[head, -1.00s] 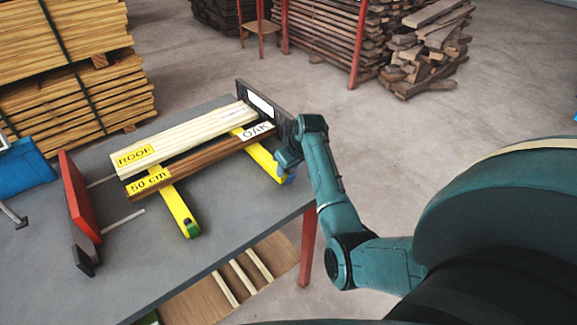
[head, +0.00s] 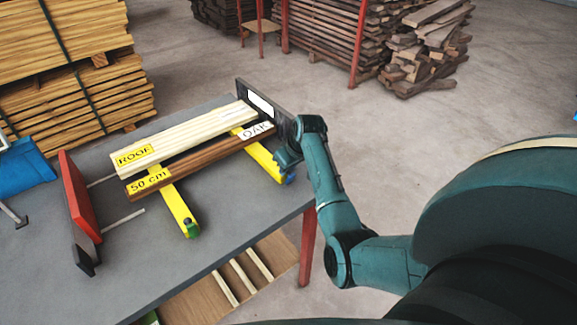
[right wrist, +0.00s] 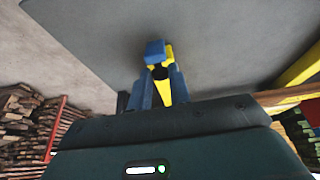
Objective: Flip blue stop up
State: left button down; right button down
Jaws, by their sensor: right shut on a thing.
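The blue stop (head: 289,178) is at the near end of the right yellow bar (head: 262,159) on the grey table. In the right wrist view the stop (right wrist: 155,48) shows as a blue block just beyond the fingertips, against the yellow bar end. My right gripper (head: 287,170) is at that bar end, its fingers (right wrist: 162,82) shut there on the stop. The fingers partly hide it, and I cannot tell its exact tilt. The left yellow bar (head: 177,205) ends in a green stop (head: 193,229). My left gripper is not in view.
A pale ROOF board (head: 185,135) and a brown OAK board (head: 200,163) lie across the yellow bars. A dark upright plate (head: 268,108) stands behind my gripper. A red plate (head: 78,195) stands at the left. The table's front (head: 225,235) is clear.

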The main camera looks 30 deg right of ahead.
jog(key=shift+w+r+g, duration=0.1)
jog(key=shift+w+g, duration=0.2)
jog(key=shift+w, duration=0.05)
jog(key=shift+w+a+f+g, duration=0.1)
jog(key=shift+w+f+g, duration=0.1)
jog(key=shift+w+g, duration=0.6)
jog(key=shift+w+f+g+b, duration=0.1)
jog(key=shift+f+g+b, duration=0.15)
jog(key=shift+g+b, duration=0.6)
jog(key=shift+w+g+b, duration=0.15)
jog(key=shift+g+b, duration=0.2)
jog(key=shift+b, duration=0.4)
jog(key=shift+r, duration=0.1)
jog(key=c, duration=1.3)
grip_release()
